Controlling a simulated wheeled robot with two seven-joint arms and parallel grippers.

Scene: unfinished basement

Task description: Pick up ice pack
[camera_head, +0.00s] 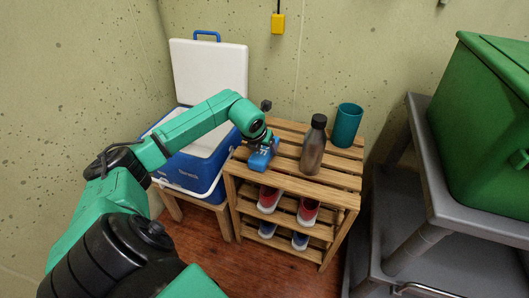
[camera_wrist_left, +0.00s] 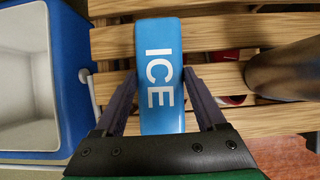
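The ice pack (camera_wrist_left: 160,40) is a blue block with white "ICE" lettering, lying on the top slats of a wooden rack (camera_head: 328,175). In the head view the ice pack (camera_head: 262,158) is partly covered by my left gripper (camera_head: 266,144), which points down at it. In the left wrist view, the two dark fingers of my left gripper (camera_wrist_left: 160,82) stand on either side of the pack, close to its long edges, with a narrow gap at the tips. The fingers look open around it. My right gripper is not in view.
A grey bottle (camera_head: 313,148) and a teal cup (camera_head: 346,125) stand on the rack, right of the pack. Shoes (camera_head: 307,211) sit on the lower shelves. An open blue cooler (camera_head: 190,172) stands left of the rack. A grey cart (camera_head: 470,190) with a green bin (camera_head: 485,125) is at right.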

